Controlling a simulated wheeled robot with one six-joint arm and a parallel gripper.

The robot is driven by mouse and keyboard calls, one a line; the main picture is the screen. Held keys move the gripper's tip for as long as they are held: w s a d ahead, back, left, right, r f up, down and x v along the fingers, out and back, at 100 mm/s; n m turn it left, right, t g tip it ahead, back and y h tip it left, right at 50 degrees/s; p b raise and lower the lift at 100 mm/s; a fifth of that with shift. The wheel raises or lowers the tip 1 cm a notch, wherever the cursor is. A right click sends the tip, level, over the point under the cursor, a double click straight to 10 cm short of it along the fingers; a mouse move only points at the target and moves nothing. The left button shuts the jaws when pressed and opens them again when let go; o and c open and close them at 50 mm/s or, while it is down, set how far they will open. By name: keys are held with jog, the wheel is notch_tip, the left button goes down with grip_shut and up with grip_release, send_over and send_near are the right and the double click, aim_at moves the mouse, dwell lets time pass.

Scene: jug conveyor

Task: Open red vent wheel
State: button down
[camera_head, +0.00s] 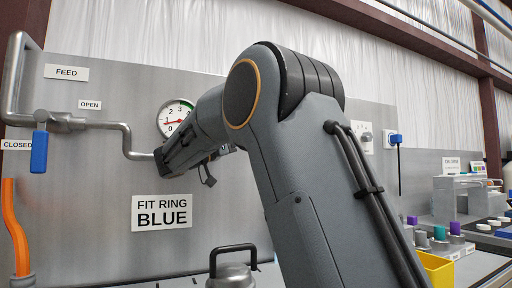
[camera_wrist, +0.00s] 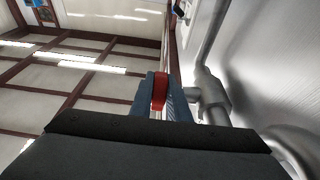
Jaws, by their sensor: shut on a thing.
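The red vent wheel (camera_wrist: 159,92) shows edge-on in the wrist view, between the two fingers of my gripper (camera_wrist: 162,97). My gripper is shut on it, and the fingers cover part of its sides. A grey metal pipe fitting (camera_wrist: 211,97) lies just right of the wheel in that view. In the head view my gripper (camera_head: 170,160) is at the panel, by the end of the bent pipe (camera_head: 127,140) and below the gauge. The wheel itself is hidden there by my gripper and arm.
A pressure gauge (camera_head: 176,117) is on the grey panel (camera_head: 90,210). A blue-handled valve (camera_head: 39,150) hangs on the left pipe beside an orange hose (camera_head: 14,225). A metal jug (camera_head: 231,274) stands below. A yellow bin (camera_head: 436,270) is at right.

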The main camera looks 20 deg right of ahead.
dwell(0.5)
jog(key=c, duration=1.7)
grip_release()
jog(key=shift+b+v, duration=0.75)
jog(key=shift+v, duration=3.1)
jog(key=shift+d+f, duration=0.1)
jog(key=shift+f, duration=0.05)
